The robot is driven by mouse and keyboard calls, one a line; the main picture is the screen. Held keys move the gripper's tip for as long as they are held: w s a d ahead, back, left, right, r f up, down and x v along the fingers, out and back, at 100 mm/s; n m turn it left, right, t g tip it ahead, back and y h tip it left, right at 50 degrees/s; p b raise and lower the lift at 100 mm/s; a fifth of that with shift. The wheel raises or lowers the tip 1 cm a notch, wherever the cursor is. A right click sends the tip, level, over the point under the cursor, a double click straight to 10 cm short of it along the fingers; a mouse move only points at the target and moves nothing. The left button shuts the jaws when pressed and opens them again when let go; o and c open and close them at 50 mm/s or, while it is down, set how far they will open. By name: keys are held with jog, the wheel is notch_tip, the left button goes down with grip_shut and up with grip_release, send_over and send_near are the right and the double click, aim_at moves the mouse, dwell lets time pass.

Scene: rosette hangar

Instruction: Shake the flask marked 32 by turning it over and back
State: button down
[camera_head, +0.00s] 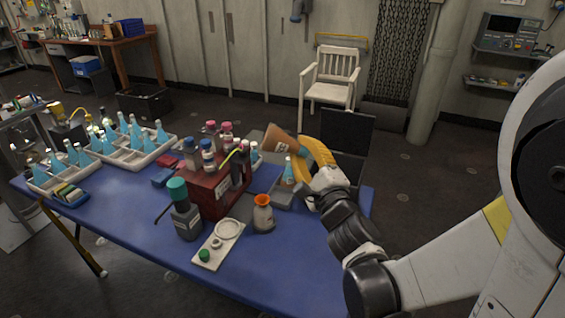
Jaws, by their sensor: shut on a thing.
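My gripper (309,151), with yellow fingers, is at the right end of the blue table, above its surface. It is shut on an orange-brown flask (279,141), which is tilted well over, with its wide end to the upper left. A pale patch shows on its side, but I cannot read a number there. The fingers hide part of the flask's right end.
A grey tray (284,199) lies below my gripper. A dark red rack (213,190) with several bottles stands to its left. A small orange-topped vessel (263,216) and a dark bottle with a teal cap (186,217) stand in front. White trays (127,158) hold several blue flasks.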

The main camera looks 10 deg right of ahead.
jog(key=shift+r+n+g+p, duration=0.2)
jog(key=shift+n+g+p, duration=0.3)
jog(key=shift+n+p, duration=0.45)
jog(key=n+g+p, duration=0.1)
jog(key=n+p, duration=0.1)
jog(key=n, duration=0.1)
jog(key=shift+n, duration=0.25)
jog(key=shift+f+n+g+p, duration=0.1)
jog(key=shift+n+g+p, duration=0.3)
jog(key=shift+n, duration=0.3)
jog(key=n+g+h+p, duration=0.1)
jog(key=n+p, duration=0.1)
jog(key=n, duration=0.1)
jog(key=shift+n+g+h+p, duration=0.55)
jog(key=shift+n+p, duration=0.3)
jog(key=shift+n, duration=0.35)
jog(key=shift+f, duration=0.1)
jog(key=shift+f+m+t+y+b, duration=0.15)
jog(key=shift+m+t+y+b, duration=0.35)
jog(key=shift+m+b, duration=0.65)
jog(key=m+t+y+b, duration=0.1)
jog(key=m+b, duration=0.2)
